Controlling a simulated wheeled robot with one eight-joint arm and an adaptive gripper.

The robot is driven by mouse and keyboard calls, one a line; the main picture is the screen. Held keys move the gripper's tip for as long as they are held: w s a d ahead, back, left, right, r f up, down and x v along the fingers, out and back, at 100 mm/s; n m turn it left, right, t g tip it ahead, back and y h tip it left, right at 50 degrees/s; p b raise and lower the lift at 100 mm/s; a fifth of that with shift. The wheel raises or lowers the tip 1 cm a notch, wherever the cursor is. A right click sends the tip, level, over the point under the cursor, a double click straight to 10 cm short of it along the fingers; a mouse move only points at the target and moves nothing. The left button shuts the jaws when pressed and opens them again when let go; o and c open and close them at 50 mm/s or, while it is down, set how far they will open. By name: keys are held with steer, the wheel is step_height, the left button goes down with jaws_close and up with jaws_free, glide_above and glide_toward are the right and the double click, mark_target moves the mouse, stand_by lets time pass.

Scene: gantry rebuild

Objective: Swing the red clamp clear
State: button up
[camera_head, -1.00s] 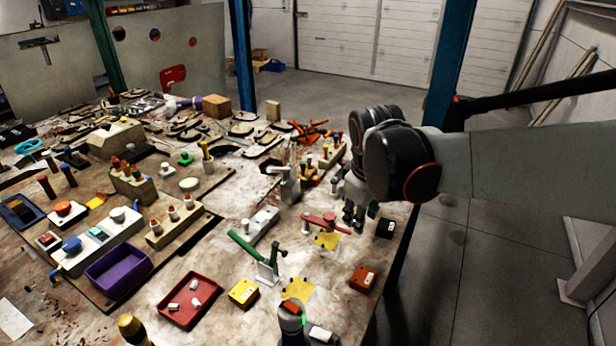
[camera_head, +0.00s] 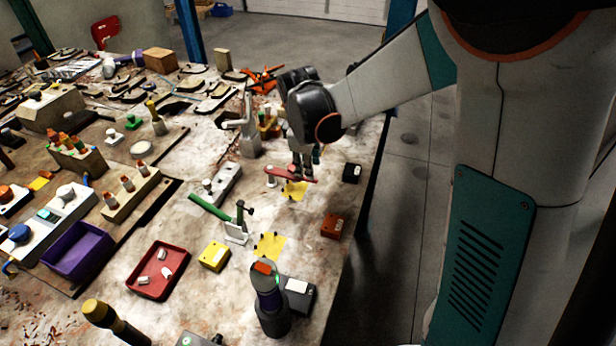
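The red clamp (camera_head: 279,172) is a flat red arm near the right side of the workbench. It lies level, reaching over the edge of a yellow patch (camera_head: 296,191). My gripper (camera_head: 306,172) points down at the right end of the red clamp, with its fingers over or beside that end. Whether the fingers touch the clamp, and how wide they are apart, is too small to tell. The gripper body hides part of the bench behind it.
A green-handled clamp (camera_head: 212,208) stands nearer, beside another yellow patch (camera_head: 270,246). A black block (camera_head: 352,172) and an orange-brown block (camera_head: 332,226) sit close on the right. A grey post-like fixture (camera_head: 249,135) stands behind left. Bare floor lies beyond the bench's right edge.

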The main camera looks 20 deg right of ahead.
mark_target(291, 175)
steer(key=f, duration=0.1)
steer(key=f+b, duration=0.1)
steer(key=f, duration=0.3)
steer(key=shift+w+d+f, duration=0.1)
steer(key=shift+w+d, duration=0.2)
steer(key=shift+w, duration=0.1)
jaws_close()
